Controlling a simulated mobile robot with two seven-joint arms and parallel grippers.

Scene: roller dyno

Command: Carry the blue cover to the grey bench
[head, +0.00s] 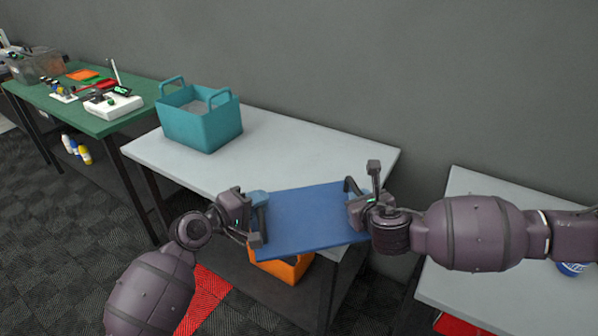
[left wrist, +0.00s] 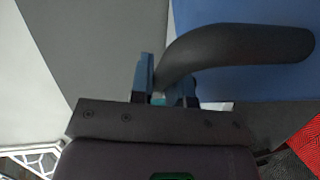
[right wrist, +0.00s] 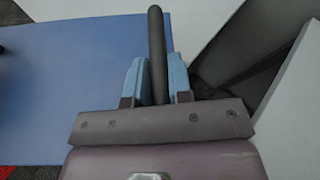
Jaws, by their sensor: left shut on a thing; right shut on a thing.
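The blue cover (head: 308,222) is a flat panel with a dark handle at each end, held in front of the near edge of a light grey bench (head: 290,150). It also shows in the left wrist view (left wrist: 250,85) and the right wrist view (right wrist: 65,95). My left gripper (head: 258,216) is shut on the dark handle at the cover's left end. My right gripper (head: 354,203) is shut on the dark handle at its right end; in the right wrist view, this handle (right wrist: 157,45) stands between the light-blue finger pads.
A teal basket (head: 200,125) stands on the left part of that bench. A second light grey table (head: 500,290) is at the right, with a gap between. An orange bin (head: 283,268) is below the cover. A green table (head: 100,125) with small items stands at the far left.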

